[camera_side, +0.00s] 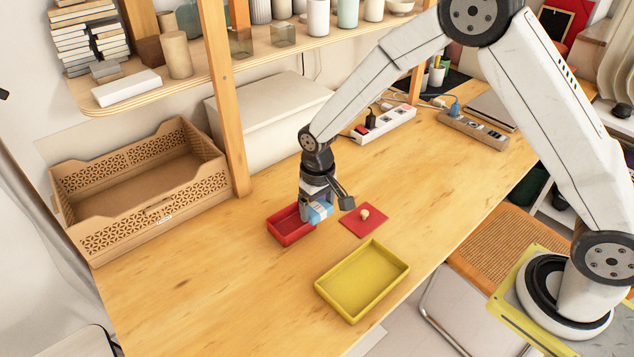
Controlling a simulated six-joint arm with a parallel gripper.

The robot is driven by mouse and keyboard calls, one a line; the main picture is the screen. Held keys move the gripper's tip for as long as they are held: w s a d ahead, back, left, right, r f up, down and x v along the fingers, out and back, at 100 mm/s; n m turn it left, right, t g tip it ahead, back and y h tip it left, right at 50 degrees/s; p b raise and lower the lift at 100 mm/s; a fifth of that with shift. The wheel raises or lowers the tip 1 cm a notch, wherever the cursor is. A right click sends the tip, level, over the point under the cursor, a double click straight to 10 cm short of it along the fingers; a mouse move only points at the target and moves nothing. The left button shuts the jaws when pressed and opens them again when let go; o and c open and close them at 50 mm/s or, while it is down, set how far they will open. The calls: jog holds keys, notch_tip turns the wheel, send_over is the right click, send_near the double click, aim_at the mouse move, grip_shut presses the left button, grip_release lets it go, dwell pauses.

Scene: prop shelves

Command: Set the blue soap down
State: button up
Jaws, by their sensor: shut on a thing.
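My gripper (322,204) points down over the wooden table and is shut on the blue soap (320,211), a light blue block. The soap is at the right end of a small red tray (289,233), by its rim. I cannot tell whether it touches the tray or is held just above it. One finger shows dark on the right side; the other is partly hidden behind the soap.
A red mat (352,224) with a small pale object (364,214) lies right of the gripper. A yellow tray (346,299) is in front. A brown crate (185,196) stands left, near a wooden shelf post (226,120). The table's front left is clear.

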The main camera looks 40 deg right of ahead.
send_over(292, 228)
jog(key=f, duration=0.7)
jog(key=shift+s, duration=0.2)
jog(key=shift+w+f, duration=0.25)
jog(key=shift+f, duration=1.5)
jog(key=shift+f, duration=0.15)
jog(key=o, duration=1)
jog(key=shift+c, duration=0.2)
